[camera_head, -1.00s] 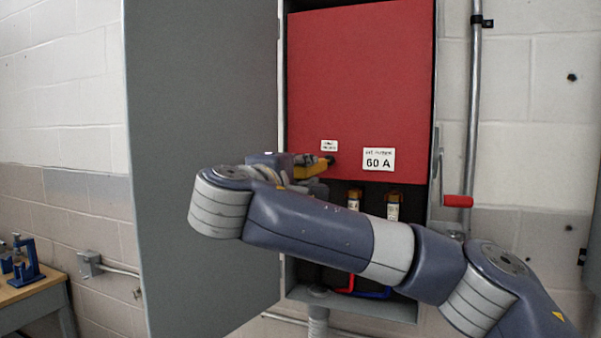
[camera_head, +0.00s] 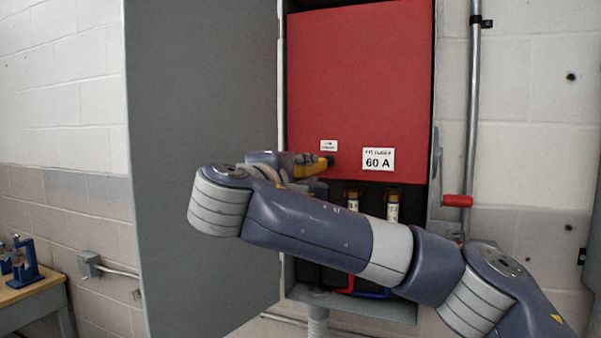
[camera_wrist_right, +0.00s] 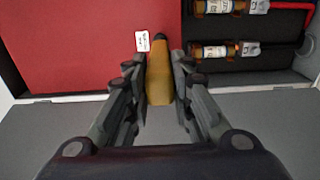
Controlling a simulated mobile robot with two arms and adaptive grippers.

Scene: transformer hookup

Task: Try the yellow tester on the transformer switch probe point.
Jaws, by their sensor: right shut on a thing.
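My right gripper (camera_wrist_right: 160,88) is shut on the yellow tester (camera_wrist_right: 159,80), with a finger on each side of it in the right wrist view. The tester's dark tip points at the red panel (camera_wrist_right: 80,45), close to a small white label (camera_wrist_right: 142,41). In the head view the tester (camera_head: 312,168) reaches the lower part of the red panel (camera_head: 360,80), below and beside the small label (camera_head: 328,146). The probe point is hidden behind the tip, and I cannot tell whether the tip touches it. My left gripper is out of view.
The grey cabinet door (camera_head: 205,130) stands open on the left. Below the panel are fuses (camera_head: 392,207) and red and blue cables. A red-handled lever (camera_head: 457,201) sticks out on the right. A bench (camera_head: 30,290) stands at the far left.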

